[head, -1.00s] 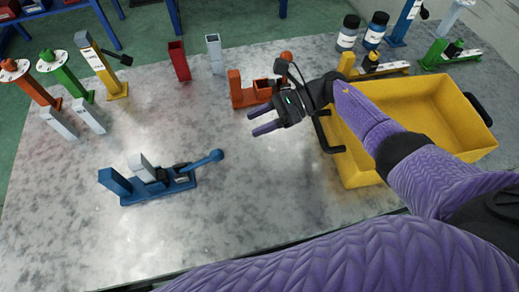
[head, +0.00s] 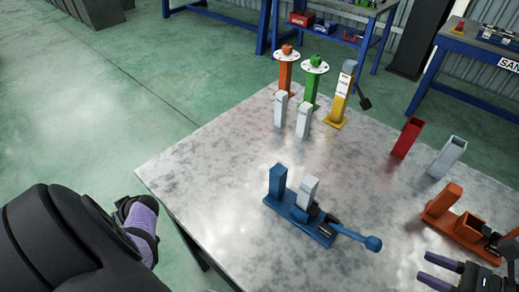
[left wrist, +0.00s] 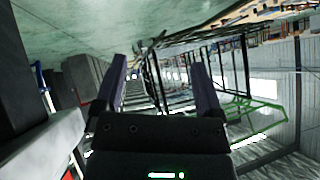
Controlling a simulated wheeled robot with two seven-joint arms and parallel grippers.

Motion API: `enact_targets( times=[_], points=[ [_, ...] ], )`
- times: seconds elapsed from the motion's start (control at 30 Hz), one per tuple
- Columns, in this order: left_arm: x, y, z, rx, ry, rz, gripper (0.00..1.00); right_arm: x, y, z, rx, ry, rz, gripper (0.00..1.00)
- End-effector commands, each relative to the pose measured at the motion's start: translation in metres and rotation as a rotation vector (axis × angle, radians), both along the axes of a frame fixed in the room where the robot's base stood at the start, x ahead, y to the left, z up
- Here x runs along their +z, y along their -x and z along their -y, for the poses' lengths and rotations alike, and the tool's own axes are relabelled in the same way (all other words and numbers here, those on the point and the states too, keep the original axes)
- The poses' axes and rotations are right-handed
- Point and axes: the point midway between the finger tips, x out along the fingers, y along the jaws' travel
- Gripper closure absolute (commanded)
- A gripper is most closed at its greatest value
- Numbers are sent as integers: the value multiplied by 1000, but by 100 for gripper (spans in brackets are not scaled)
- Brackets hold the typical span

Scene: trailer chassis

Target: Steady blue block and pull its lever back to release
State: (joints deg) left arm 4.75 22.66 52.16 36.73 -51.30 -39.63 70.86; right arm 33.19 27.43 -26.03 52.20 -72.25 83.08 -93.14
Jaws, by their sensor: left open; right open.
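The blue block (head: 285,214) stands on the grey table in the head view, with a tall blue post at its left end and a light grey upright piece (head: 308,190) beside the post. Its blue lever (head: 350,235) sticks out to the right, low, ending in a round knob (head: 373,243). My right gripper (head: 424,268) is open and empty at the lower right, right of the knob and apart from it. My left gripper (left wrist: 160,65) is open and empty in the left wrist view, facing the room; the block is not seen there.
An orange block (head: 455,215) stands near my right gripper. Red (head: 406,138) and pale (head: 447,157) holders stand at the right. Orange, green and yellow (head: 341,98) posts and two pale pieces stand at the back. The table's left edge lies between my left arm and the block.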

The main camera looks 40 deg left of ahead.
Motion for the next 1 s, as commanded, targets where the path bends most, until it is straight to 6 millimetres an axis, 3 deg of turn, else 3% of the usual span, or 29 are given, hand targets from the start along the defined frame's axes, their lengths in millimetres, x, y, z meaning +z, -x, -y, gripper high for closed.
enact_targets(
  times=[0.1, 0.23, 0.33, 0.47, 0.57, 0.67, 0.7, 0.8, 0.9, 1.0],
  points=[
    [53, -2, -43, 176, -150, 75, 12, 0, 0, 0, 0, 0, 0, 41],
    [113, -14, -78, 263, -262, 100, 12, 0, 0, 0, 0, 0, 0, 41],
    [139, -62, -78, 236, -233, 170, 12, 0, 0, 0, 0, 0, 0, 41],
    [163, -136, -60, 126, -118, 258, 12, 0, 0, 0, 0, 0, 0, 41],
    [183, -198, -29, -22, 6, 305, 12, 0, 0, 0, 0, 0, 0, 41],
    [201, -259, 20, -233, 165, 312, 12, 0, 0, 0, 0, 0, 0, 41],
    [208, -281, 46, -336, 233, 300, 12, 0, 0, 0, 0, 0, 0, 41],
    [220, -319, 118, -616, 411, 218, 12, 0, 0, 0, 0, 0, 0, 41],
    [226, -332, 192, -908, 576, 69, 12, 0, 0, 0, 0, 0, 0, 41],
    [228, -323, 252, -1158, 715, -108, 12, 0, 0, 0, 0, 0, 0, 41]
  ],
)
